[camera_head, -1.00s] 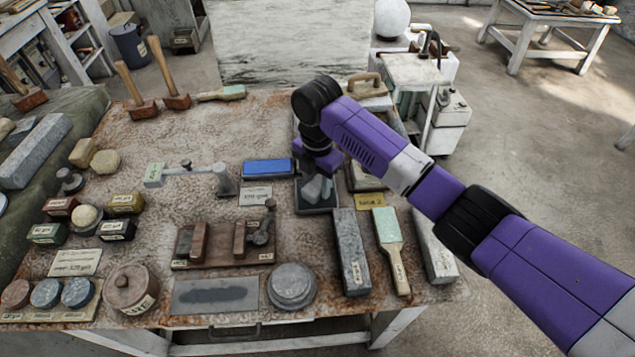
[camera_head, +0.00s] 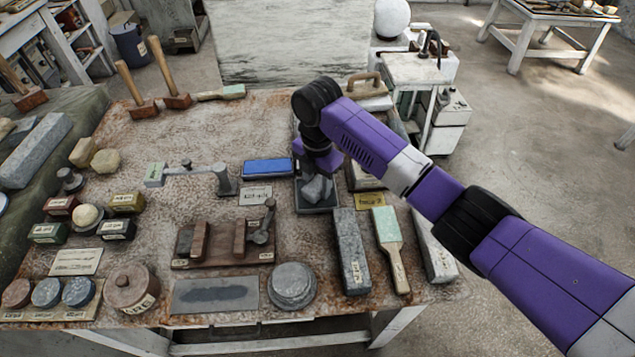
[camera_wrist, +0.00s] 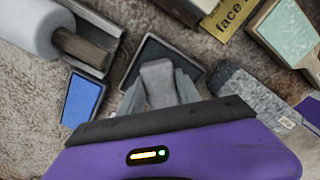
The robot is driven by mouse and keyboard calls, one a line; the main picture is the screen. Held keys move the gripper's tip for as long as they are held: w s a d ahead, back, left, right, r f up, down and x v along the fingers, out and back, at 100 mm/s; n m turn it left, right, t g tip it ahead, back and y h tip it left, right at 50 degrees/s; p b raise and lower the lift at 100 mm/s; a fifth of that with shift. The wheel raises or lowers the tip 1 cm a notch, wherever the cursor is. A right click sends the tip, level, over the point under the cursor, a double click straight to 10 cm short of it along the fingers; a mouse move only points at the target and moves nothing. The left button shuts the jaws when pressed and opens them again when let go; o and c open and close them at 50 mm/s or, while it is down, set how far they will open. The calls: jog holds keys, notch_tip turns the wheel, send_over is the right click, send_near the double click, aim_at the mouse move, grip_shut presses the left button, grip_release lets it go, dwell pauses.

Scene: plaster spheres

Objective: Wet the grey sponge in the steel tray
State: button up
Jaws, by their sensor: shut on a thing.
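My gripper (camera_head: 316,187) points down over the steel tray (camera_head: 319,210), a small dark square tray right of the table's middle. In the wrist view its two fingers are shut on the grey sponge (camera_wrist: 157,77), a light grey block. The sponge lies within the outline of the tray (camera_wrist: 150,47), whose dark inside and thin rim show around it. My wrist hides the tray's far side in the head view. I cannot tell whether the sponge touches the tray's bottom, or whether water is in it.
A blue pad (camera_head: 268,168) lies left of the tray. A grey stone bar (camera_head: 350,250) and a green-faced brush (camera_head: 390,245) lie to its front right. A yellow card (camera_head: 370,200) lies to its right. A wooden rack (camera_head: 222,250) stands front left.

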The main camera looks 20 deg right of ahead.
aim_at(318, 184)
jog(key=shift+f, duration=0.1)
dwell(0.5)
jog(key=shift+r+p, duration=3.1)
jog(key=shift+r, duration=0.5)
